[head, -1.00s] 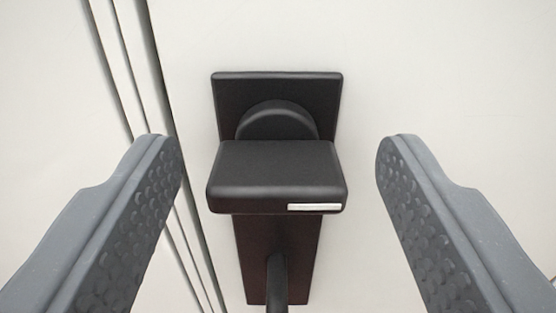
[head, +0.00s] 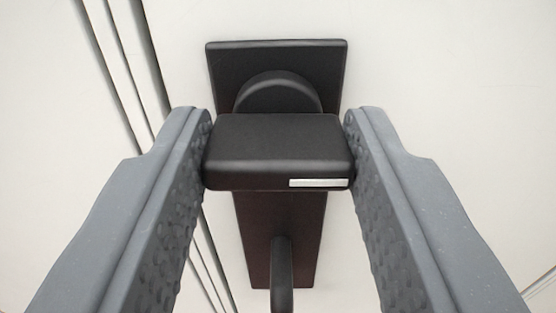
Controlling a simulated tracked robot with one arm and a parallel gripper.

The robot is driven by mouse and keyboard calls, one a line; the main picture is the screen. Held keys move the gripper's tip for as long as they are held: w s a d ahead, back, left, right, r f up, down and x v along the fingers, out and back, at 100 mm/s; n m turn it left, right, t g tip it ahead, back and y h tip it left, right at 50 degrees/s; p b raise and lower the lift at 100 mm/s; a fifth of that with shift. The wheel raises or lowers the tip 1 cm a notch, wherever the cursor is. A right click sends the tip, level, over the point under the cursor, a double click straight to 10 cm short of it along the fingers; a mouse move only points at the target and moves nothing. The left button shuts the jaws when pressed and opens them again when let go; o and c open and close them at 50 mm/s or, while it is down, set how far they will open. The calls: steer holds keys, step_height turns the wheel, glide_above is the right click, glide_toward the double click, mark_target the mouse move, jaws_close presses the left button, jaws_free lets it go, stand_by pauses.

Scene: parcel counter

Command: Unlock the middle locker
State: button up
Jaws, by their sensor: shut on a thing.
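A black lock knob (head: 277,152) sticks out from a pale locker door (head: 440,90) in the head view. It is a wide block lying level, with a small white mark (head: 318,183) at the right end of its front edge. Behind it are a round hub (head: 278,95) and a dark backing plate (head: 276,58). My gripper (head: 278,150) is shut on the knob, one grey textured finger against each end.
The dark plate continues below the knob, where a dark curved handle (head: 282,270) stands out. Dark vertical seams (head: 150,60) run along the door's left side. The door face to the right is mostly bare.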

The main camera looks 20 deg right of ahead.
steer(key=shift+d, duration=0.2)
steer(key=m, duration=0.4)
steer(key=shift+b, duration=0.35)
steer(key=m, duration=0.4)
steer(key=shift+f+m+b, duration=0.1)
steer(key=shift+m+b, duration=0.2)
steer(key=shift+b, duration=0.05)
steer(key=m+b, duration=0.1)
steer(key=m, duration=0.1)
steer(key=m+b, duration=0.1)
steer(key=m, duration=0.2)
steer(key=shift+s+d+f, duration=0.1)
steer(key=shift+d+f, duration=0.05)
steer(key=shift+f, duration=0.05)
steer(key=shift+d+m+b, duration=0.15)
steer(key=shift+m+b, duration=0.55)
steer(key=shift+m, duration=1.4)
steer(key=shift+d+f, duration=0.1)
steer(key=o, duration=1)
steer(key=shift+a, duration=0.3)
